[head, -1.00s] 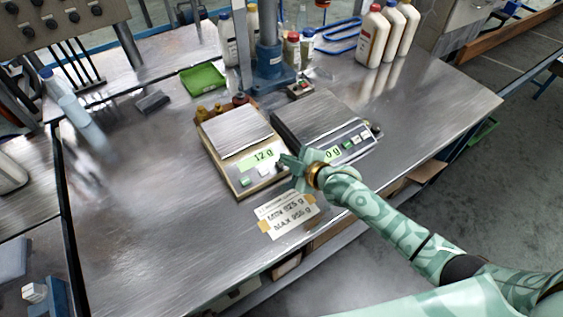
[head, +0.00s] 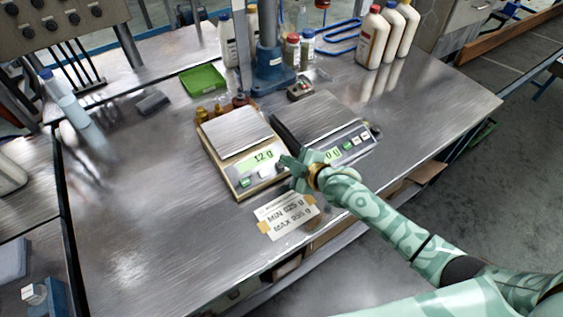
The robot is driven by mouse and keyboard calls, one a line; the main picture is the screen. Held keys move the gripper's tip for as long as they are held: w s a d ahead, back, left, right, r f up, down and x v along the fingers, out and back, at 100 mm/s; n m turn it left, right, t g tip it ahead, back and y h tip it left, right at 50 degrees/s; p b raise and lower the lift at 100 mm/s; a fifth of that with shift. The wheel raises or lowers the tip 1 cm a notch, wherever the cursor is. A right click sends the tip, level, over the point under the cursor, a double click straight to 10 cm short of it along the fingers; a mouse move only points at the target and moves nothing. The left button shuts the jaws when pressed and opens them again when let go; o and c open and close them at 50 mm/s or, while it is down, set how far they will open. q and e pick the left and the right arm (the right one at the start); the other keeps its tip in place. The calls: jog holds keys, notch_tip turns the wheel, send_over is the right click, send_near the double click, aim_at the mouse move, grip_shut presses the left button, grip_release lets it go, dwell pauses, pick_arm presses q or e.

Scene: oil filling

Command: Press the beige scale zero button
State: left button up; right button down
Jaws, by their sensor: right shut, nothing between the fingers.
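The beige scale (head: 236,150) stands on the metal table with a bare steel plate. Its green display (head: 262,158) reads 12 g. A green button (head: 244,182) and a pale button (head: 265,173) show on its front panel. My right gripper (head: 288,162) is shut and empty, with its tips at the right end of that panel. It hides the part of the panel beneath it, and I cannot tell whether it touches a button. My left gripper is not in view.
A taped MIN/MAX label (head: 286,215) lies in front. Small brown bottles, a blue stand (head: 272,70) and white bottles (head: 372,38) are behind.

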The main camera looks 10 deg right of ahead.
jog(key=shift+f, duration=0.1)
dwell(0.7)
jog(key=shift+w+f+b, duration=0.15)
jog(key=shift+f+b, duration=0.15)
jog(key=shift+w+a+f+b, duration=0.1)
jog(key=shift+f+b, duration=0.2)
jog(key=shift+f, duration=0.1)
dwell(0.7)
jog(key=shift+r, duration=0.1)
jog(key=shift+s+r+p, duration=0.25)
jog(key=shift+r+p, duration=0.45)
jog(key=shift+p, duration=0.25)
jog(key=r+p, duration=0.1)
jog(key=s+r+p, duration=0.1)
jog(key=r+p, duration=0.1)
jog(key=d+r+p, duration=0.1)
jog(key=p, duration=0.1)
jog(key=shift+s+r, duration=0.3)
jog(key=shift+s, duration=0.05)
